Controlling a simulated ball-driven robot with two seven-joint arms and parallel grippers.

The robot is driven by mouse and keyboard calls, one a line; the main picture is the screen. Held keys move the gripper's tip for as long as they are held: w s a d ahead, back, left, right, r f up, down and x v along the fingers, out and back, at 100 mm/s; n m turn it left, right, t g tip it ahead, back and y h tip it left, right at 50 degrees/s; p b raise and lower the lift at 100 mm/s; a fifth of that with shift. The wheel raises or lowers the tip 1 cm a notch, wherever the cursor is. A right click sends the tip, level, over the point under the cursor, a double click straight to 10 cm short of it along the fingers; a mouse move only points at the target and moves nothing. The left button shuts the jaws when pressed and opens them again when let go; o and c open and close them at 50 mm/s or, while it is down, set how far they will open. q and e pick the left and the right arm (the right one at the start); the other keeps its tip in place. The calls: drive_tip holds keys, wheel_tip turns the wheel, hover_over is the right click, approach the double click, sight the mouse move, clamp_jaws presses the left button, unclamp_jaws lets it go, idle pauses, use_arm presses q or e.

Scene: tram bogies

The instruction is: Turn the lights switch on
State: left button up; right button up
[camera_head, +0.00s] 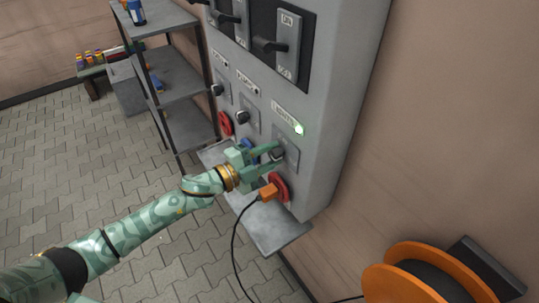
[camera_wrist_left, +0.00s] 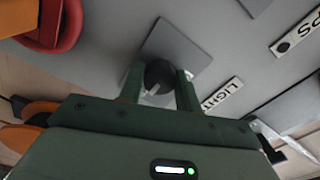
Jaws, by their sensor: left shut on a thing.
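The lights switch is a dark round knob (camera_wrist_left: 158,76) on a square grey plate (camera_wrist_left: 180,45), below the LIGHTS label (camera_head: 284,110) on the grey cabinet. My left gripper (camera_head: 276,152) is at this switch, shut on the knob, with one finger on each side of it in the left wrist view (camera_wrist_left: 159,88). The fingers partly cover the knob in the head view. A small green lamp (camera_head: 299,129) glows beside the LIGHTS label. My right gripper is not in view.
A red socket with an orange plug (camera_head: 268,192) and black cable sits just below the switch. Other knobs (camera_head: 242,117) and levers (camera_head: 286,46) are on the cabinet (camera_head: 345,80). An orange cable reel (camera_head: 390,283) stands at lower right, and a metal shelf (camera_head: 185,84) at left.

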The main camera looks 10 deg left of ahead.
use_arm(q)
drive_tip(key=o, duration=1)
drive_tip(key=shift+c, duration=0.2)
drive_tip(key=b+v, duration=0.2)
drive_tip(key=v, duration=1.4)
drive_tip(key=shift+s+a, duration=0.15)
